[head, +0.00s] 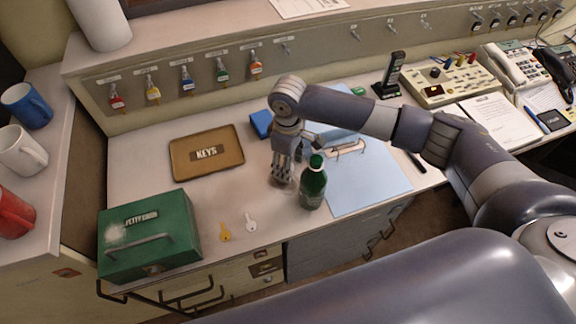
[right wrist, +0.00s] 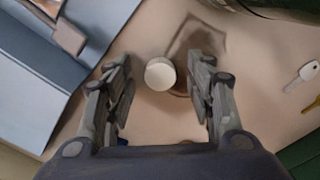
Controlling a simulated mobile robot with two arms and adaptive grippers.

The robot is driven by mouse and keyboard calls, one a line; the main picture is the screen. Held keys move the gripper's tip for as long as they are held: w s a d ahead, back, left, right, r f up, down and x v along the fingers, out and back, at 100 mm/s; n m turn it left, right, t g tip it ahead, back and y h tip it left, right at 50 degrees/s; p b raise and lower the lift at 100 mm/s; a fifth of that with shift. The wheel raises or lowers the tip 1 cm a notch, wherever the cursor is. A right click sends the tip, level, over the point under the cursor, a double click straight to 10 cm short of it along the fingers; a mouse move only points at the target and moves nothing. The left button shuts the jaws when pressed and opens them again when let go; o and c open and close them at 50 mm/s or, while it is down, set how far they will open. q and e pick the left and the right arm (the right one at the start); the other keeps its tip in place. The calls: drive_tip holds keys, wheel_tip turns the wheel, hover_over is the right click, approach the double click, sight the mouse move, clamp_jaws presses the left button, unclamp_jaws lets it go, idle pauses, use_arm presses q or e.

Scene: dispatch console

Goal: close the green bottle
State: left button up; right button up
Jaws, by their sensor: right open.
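The green bottle (head: 313,186) stands upright on the desk beside the front-left part of the blue sheet. Its top looks dark green in the head view; I cannot tell whether a cap is on it. My right gripper (head: 284,178) points down just left of the bottle, apart from it. In the right wrist view my right gripper (right wrist: 165,95) is open, with a small round white thing (right wrist: 160,74) showing between its fingers. I cannot tell whether this is a cap. A dark outline, perhaps a shadow, lies beside it. My left gripper is not in view.
A brown KEYS tray (head: 207,153) lies behind to the left. A green cash box (head: 150,238) stands front left. A blue sheet (head: 375,185) with a clip lies right of the bottle.

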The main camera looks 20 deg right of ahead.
drive_tip(key=shift+c, duration=0.2)
drive_tip(key=c, duration=0.7)
drive_tip(key=shift+r, duration=0.1)
drive_tip(key=shift+r, duration=0.25)
wheel_tip(320, 180, up, 3)
drive_tip(key=shift+r, duration=0.1)
drive_tip(key=s+a, duration=0.3)
drive_tip(key=s, duration=0.1)
drive_tip(key=s+a+b, duration=0.1)
drive_tip(key=s+a, duration=0.2)
drive_tip(key=a, duration=0.1)
drive_tip(key=s+a+r, duration=0.1)
drive_tip(key=s+a, duration=0.3)
drive_tip(key=shift+s, duration=0.3)
